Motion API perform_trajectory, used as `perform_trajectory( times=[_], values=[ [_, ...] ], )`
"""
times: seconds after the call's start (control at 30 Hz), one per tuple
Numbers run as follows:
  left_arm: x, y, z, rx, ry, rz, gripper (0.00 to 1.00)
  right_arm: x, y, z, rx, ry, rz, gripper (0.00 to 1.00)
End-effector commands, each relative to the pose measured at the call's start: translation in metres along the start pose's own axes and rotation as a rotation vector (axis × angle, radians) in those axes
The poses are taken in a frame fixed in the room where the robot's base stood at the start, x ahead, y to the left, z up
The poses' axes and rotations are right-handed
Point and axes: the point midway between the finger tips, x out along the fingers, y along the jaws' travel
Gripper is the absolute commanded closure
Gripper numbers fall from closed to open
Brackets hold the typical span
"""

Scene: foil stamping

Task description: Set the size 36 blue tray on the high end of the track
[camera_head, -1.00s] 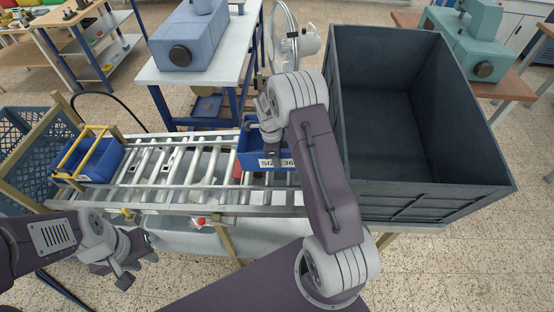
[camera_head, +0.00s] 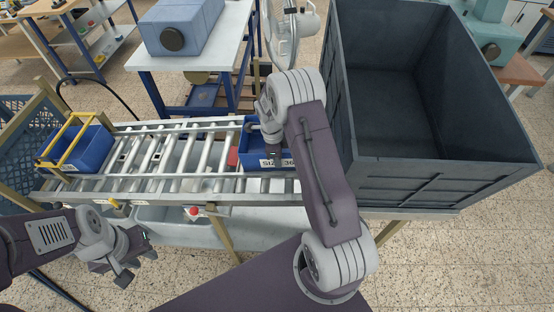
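The blue tray (camera_head: 252,152) labelled "SIZE 36" is at the right end of the roller track (camera_head: 195,184). My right arm covers its right part, and I cannot tell whether it rests on the rollers. My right gripper (camera_head: 274,143) is at this tray, pointing down over it. Its fingers are mostly hidden, so its grip is unclear. My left gripper (camera_head: 138,268) is open and empty, in front of the track at the lower left.
Another blue tray (camera_head: 93,150) sits at the track's left end, behind a yellow bar (camera_head: 60,140). A large dark bin (camera_head: 440,185) stands close to the right of my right arm. A red button (camera_head: 193,211) is on the front side. The middle rollers are clear.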

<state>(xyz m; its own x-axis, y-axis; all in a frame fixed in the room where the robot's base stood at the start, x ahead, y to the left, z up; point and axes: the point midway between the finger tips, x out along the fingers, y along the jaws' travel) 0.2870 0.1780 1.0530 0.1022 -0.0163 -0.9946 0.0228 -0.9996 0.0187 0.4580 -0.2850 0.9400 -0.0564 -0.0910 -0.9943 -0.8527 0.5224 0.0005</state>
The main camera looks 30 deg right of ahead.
Motion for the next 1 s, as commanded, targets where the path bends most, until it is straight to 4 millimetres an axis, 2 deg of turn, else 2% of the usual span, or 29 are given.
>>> perform_trajectory(
  times=[0.17, 0.2, 0.27, 0.63, 1.0],
  values=[
    [-0.001, 0.000, 0.000, 0.000, 0.000, 0.000, 0.70, -0.002, -0.001, 0.000, 0.000, -0.001, -0.002, 1.00],
    [-0.001, 0.000, 0.000, 0.000, 0.000, 0.000, 0.70, -0.002, -0.001, 0.000, 0.000, -0.001, -0.002, 0.84],
    [-0.001, 0.000, 0.000, 0.000, 0.000, 0.000, 0.70, -0.002, -0.001, 0.000, 0.000, -0.001, -0.002, 0.70],
    [-0.004, 0.000, -0.001, 0.000, 0.000, 0.000, 0.70, -0.005, 0.000, -0.001, 0.000, 0.000, 0.001, 0.70],
    [-0.044, 0.001, -0.005, 0.000, 0.000, 0.000, 0.70, -0.059, 0.000, -0.006, 0.001, -0.001, -0.001, 0.70]
  ],
)
